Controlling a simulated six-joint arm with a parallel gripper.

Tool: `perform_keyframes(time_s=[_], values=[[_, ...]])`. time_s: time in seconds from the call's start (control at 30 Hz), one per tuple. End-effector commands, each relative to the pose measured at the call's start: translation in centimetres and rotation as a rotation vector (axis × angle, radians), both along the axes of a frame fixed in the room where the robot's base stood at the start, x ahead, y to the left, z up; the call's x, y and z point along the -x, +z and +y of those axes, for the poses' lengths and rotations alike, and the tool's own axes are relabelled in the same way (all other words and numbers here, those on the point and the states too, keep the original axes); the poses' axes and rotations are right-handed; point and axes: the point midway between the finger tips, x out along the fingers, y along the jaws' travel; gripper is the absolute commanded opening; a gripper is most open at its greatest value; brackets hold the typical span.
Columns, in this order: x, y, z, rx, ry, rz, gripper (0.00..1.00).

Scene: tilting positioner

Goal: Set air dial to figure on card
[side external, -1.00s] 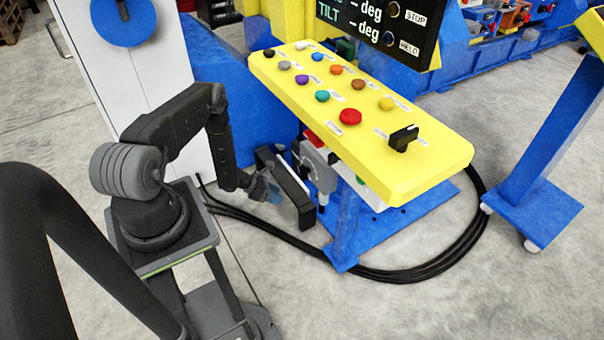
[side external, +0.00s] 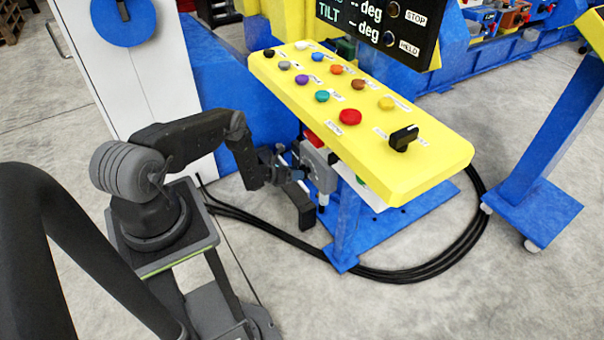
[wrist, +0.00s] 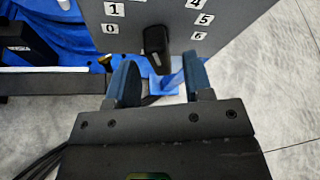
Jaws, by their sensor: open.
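The air dial's dark knob (wrist: 157,42) shows in the wrist view on a dark grey plate (wrist: 178,14). White labels 0, 1, 4, 5 and 6 are readable around it; the top of the scale is cut off. I cannot tell which figure the knob points to. My gripper (wrist: 161,62) is open, its two blue-grey fingers below and to either side of the knob, apparently with nothing between them. In the side external view, my gripper is beside a grey box (side external: 317,166) under the yellow console. I cannot make out a card with a figure.
The yellow console (side external: 425,172) overhangs the grey box and carries several coloured buttons and a black rotary knob (side external: 404,138). Its blue stand (side external: 343,235) is close to my gripper. Black cables (side external: 400,275) loop on the floor. A dark display (side external: 385,25) stands behind.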

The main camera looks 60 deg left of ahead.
Motion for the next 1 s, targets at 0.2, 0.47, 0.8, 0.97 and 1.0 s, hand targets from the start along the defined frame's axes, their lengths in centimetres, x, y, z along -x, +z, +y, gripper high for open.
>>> perform_keyframes(time_s=[0.2,0.47,0.8,0.97,1.0], values=[[-2.0,-0.9,-0.3,0.0,0.0,0.001,0.47],[-2.8,-1.1,-0.5,0.001,0.0,0.001,0.47],[-2.8,-1.1,-0.4,0.0,0.0,0.001,0.36],[-2.8,-1.1,-0.4,0.0,0.0,0.001,0.21],[-2.8,-1.1,-0.4,0.0,0.0,0.001,0.17]])
